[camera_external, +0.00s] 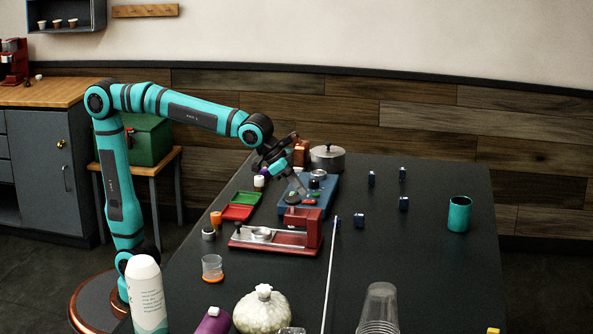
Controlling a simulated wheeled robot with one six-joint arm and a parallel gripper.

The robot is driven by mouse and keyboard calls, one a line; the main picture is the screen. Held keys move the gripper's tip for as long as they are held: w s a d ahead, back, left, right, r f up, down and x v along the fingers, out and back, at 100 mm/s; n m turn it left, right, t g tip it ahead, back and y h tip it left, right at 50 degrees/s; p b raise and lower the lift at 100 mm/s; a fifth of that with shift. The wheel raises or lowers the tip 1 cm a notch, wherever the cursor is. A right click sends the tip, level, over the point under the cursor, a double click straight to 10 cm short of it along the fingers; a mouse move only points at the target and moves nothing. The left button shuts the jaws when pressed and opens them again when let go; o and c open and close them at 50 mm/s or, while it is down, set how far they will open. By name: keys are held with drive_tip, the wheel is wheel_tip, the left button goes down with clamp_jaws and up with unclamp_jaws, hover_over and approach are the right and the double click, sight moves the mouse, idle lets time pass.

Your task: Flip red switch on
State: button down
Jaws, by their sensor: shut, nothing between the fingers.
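A blue unit (325,192) lies on the dark table. On its top are a small red part (309,202), which looks like the red switch, and a small green part (314,195) just behind it. The red switch's position, on or off, is too small to tell. My gripper (302,190) points down over the blue unit, shut and empty. Its tips are close to the green and red parts; I cannot tell whether they touch either one.
Green (247,197) and red (238,212) trays lie left. A thin white rod (329,270) runs toward the front. Small dark blue blocks (403,203) stand right, with free table around.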

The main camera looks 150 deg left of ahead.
wheel_tip(320, 180, up, 4)
drive_tip(key=shift+s+d+r, duration=0.1)
drive_tip(key=shift+s+d, duration=0.05)
drive_tip(key=s+d+r, duration=0.5)
drive_tip(key=r, duration=0.1)
drive_tip(key=shift+s+d, duration=0.3)
idle(0.3)
drive_tip(key=d+r+m+t+h, duration=0.1)
drive_tip(key=d+m+t, duration=0.4)
drive_tip(key=d, duration=1.2)
drive_tip(key=s+d+m+t+h, duration=0.4)
drive_tip(key=s+d+t, duration=0.3)
drive_tip(key=d, duration=0.8)
drive_tip(key=s, duration=0.3)
drive_tip(key=shift+f, duration=0.3)
drive_tip(key=shift+w+d, duration=0.1)
drive_tip(key=shift+w, duration=0.05)
